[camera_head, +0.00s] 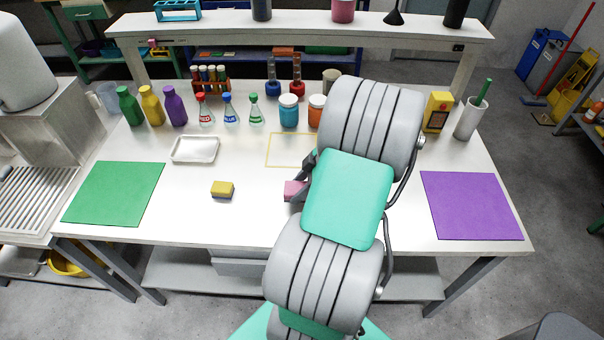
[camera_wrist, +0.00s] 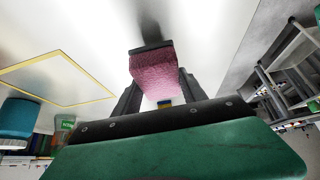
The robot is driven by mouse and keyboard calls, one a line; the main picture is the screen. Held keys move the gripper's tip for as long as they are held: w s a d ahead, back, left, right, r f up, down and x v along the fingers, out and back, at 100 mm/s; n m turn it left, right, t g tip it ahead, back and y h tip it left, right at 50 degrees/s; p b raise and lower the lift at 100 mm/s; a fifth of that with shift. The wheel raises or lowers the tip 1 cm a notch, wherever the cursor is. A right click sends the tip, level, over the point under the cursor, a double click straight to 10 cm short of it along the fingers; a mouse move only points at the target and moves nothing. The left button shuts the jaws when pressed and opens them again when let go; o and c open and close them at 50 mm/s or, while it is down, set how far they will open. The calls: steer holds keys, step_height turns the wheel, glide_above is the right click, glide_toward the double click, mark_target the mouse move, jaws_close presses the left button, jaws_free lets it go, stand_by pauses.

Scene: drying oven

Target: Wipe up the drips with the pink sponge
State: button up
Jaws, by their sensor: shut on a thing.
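The pink sponge (camera_head: 294,190) shows just left of my arm, over the front middle of the white table. In the wrist view the pink sponge (camera_wrist: 154,74), with a dark layer along one face, sits between the fingers of my gripper (camera_wrist: 157,88). My gripper is shut on it. I cannot tell whether the sponge touches the tabletop; a dark shadow lies beside it. I see no drips in either view; my arm hides part of the table. A yellow outlined rectangle (camera_head: 270,150) lies behind the sponge, partly hidden by my arm.
A yellow sponge (camera_head: 222,188) and a white tray (camera_head: 195,149) lie to the left. Green (camera_head: 114,193) and purple (camera_head: 471,205) mats lie at either side. Bottles, flasks (camera_head: 228,109) and jars (camera_head: 289,111) line the back.

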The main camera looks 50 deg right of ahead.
steer(key=shift+r+p, duration=1.3)
steer(key=shift+r, duration=1.1)
